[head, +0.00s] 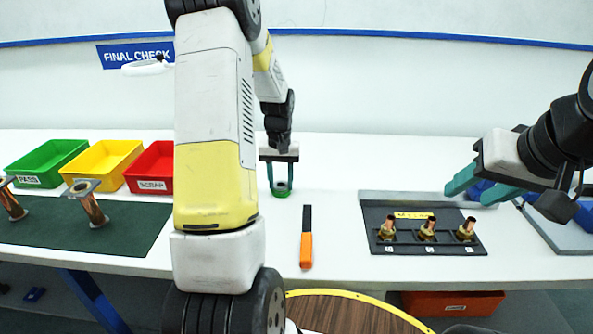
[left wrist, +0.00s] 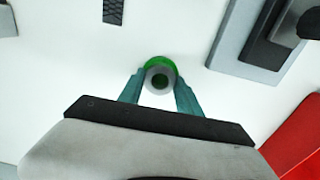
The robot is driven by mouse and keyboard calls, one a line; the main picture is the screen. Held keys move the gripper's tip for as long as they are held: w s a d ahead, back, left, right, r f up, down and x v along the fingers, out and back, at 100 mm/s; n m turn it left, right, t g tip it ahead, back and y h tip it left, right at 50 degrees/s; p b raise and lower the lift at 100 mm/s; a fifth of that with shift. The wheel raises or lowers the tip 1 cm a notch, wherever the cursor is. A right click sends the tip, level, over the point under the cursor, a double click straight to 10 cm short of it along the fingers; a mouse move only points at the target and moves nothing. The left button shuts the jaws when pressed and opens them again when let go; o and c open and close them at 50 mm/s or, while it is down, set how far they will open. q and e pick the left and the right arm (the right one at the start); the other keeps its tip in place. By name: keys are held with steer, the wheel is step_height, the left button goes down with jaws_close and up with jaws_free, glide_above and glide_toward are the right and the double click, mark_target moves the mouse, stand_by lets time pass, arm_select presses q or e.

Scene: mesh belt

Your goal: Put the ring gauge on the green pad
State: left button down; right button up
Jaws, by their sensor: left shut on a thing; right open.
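The ring gauge (head: 281,186) is a small grey ring with a dark hole. My left gripper (head: 281,184) points down and is shut on it, one teal finger on each side. The ring also shows between the fingertips in the left wrist view (left wrist: 159,80). The round green pad (head: 280,193) is directly under the ring, and its far edge shows behind it in the wrist view (left wrist: 160,62). I cannot tell whether ring and pad touch. My right gripper (head: 468,191) is open and empty at the right, above the table.
Green, yellow and red bins (head: 152,168) stand at the left, behind a dark mat (head: 70,230) with copper flanged parts. An orange and black tool (head: 306,240) lies in front of the pad. A dark tray (head: 400,247) with brass fittings is at the right. White table is clear around the pad.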

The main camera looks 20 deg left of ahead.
arm_select(q)
steer(key=c, duration=0.8)
jaws_free()
step_height(320, 180, up, 12)
steer(key=s+d+r+m+t, duration=0.2)
steer(key=s+d+r+t, duration=0.1)
steer(key=s+d+r, duration=0.55)
steer(key=shift+s+d+r+m+t+h, duration=0.35)
steer(key=shift+s+d+t, duration=0.3)
steer(key=shift+s, duration=1.8)
steer(key=shift+s+d+r+m+t+h, duration=0.2)
steer(key=shift+s+d+r+t+h, duration=0.45)
steer(key=shift+s, duration=1.75)
steer(key=shift+s+d+r+m+t+h, duration=0.2)
steer(key=shift+s+d, duration=0.65)
steer(key=shift+s, duration=1.6)
